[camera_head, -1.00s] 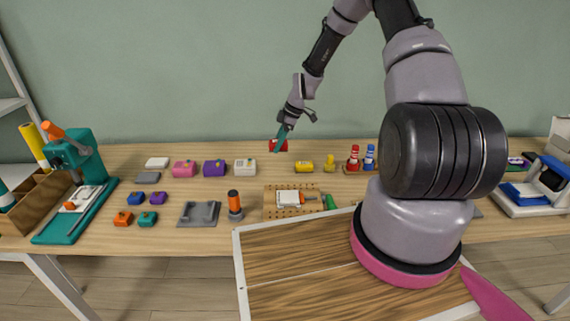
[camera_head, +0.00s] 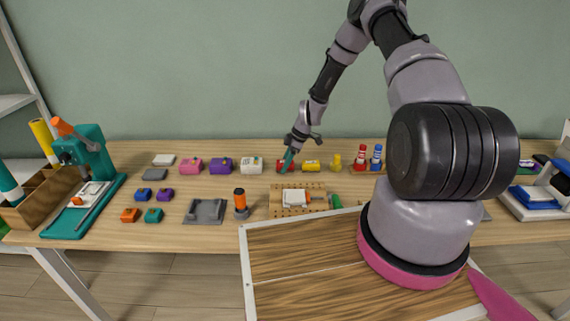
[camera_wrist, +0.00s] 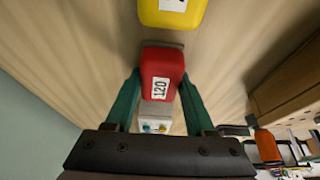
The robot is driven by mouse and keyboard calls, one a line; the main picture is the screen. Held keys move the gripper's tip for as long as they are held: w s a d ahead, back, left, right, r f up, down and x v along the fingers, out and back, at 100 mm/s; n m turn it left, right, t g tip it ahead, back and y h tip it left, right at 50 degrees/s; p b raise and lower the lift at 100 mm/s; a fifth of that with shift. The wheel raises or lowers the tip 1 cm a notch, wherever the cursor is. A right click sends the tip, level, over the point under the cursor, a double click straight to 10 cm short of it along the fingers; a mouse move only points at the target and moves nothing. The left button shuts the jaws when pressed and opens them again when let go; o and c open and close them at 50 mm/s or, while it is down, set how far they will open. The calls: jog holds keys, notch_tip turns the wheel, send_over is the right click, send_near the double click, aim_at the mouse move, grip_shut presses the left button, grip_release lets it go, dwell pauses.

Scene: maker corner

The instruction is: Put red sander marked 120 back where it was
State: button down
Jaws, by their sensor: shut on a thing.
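The red sander marked 120 (camera_wrist: 161,72) is between the two teal fingers of my gripper (camera_wrist: 160,88) in the wrist view, its label facing the camera. In the head view, the sander (camera_head: 284,168) is at the back row of the table, partly hidden by my gripper (camera_head: 288,160). It sits in the gap between a white block (camera_head: 251,166) and a yellow sander (camera_head: 312,165). My gripper is shut on it from above. I cannot tell if its underside touches the table.
The yellow sander (camera_wrist: 172,10) and the white block (camera_wrist: 155,124) are close on either side in the wrist view. Purple (camera_head: 221,166) and pink (camera_head: 191,165) blocks continue the row leftward. A pegboard (camera_head: 285,208) with tools lies in front.

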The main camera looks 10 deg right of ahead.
jog(key=shift+f, duration=0.25)
